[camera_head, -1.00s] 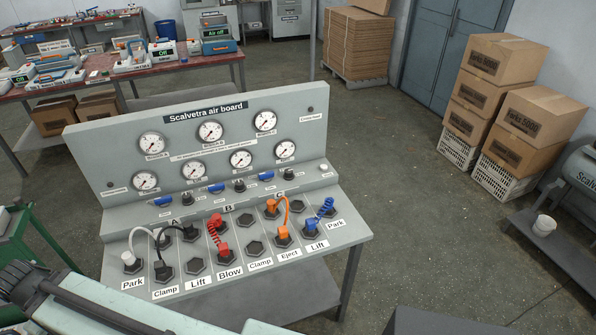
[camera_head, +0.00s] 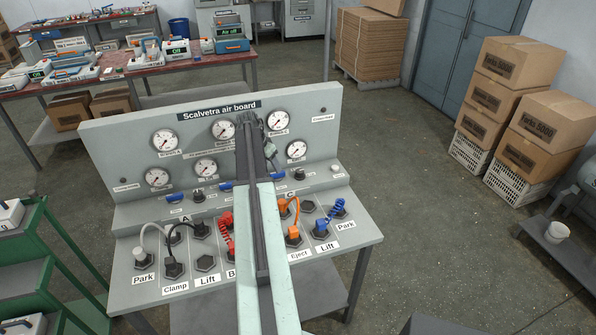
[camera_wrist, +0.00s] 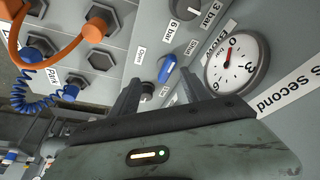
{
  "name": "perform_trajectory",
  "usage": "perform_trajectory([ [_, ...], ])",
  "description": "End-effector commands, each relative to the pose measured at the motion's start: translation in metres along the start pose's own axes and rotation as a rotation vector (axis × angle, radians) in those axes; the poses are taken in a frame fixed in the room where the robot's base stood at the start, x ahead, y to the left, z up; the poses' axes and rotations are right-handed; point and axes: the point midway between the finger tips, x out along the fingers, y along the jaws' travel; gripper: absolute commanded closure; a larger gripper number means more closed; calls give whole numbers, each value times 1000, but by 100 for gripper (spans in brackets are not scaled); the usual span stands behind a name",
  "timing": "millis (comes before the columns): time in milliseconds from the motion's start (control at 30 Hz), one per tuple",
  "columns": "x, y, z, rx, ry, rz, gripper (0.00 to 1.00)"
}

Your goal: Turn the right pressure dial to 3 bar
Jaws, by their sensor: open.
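The right pressure dial (camera_head: 299,174) is a small dark knob on the lower ledge of the grey air board (camera_head: 110,140). In the wrist view a dark knob (camera_wrist: 147,89), seemingly this dial, shows partly between my fingers below a blue valve handle (camera_wrist: 167,69). Its setting cannot be read. My gripper (camera_wrist: 158,78) is open over the ledge, with no visible grip on anything. In the head view my gripper (camera_head: 272,130) is in front of the gauges. Another dial (camera_wrist: 186,8), marked 3 bar and 6 bar, shows at the top of the wrist view.
A round gauge (camera_wrist: 237,66) is close to the right finger. Orange (camera_head: 291,215) and blue (camera_head: 330,220) hoses stand in sockets below the ledge. The left dial (camera_head: 198,195) is clear; my arm hides the board's middle.

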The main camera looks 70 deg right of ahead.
Motion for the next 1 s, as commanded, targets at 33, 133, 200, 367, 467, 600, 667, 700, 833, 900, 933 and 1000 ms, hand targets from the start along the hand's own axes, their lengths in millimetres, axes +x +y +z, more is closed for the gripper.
perform_trajectory([
  [33,12,17,-33,72,11,16,45],
  [133,23,43,-66,161,29,34,45],
  [200,26,51,-76,187,35,39,45],
  [367,29,52,-76,193,36,40,45],
  [467,37,52,-75,192,35,40,45],
  [600,58,52,-74,190,35,40,45],
  [667,70,52,-74,190,35,40,45],
  [700,78,52,-74,190,35,40,45],
  [833,99,54,-74,190,35,40,45],
  [900,105,54,-75,189,35,40,45],
  [933,106,54,-76,189,35,40,45],
  [1000,106,54,-76,188,35,40,45],
])
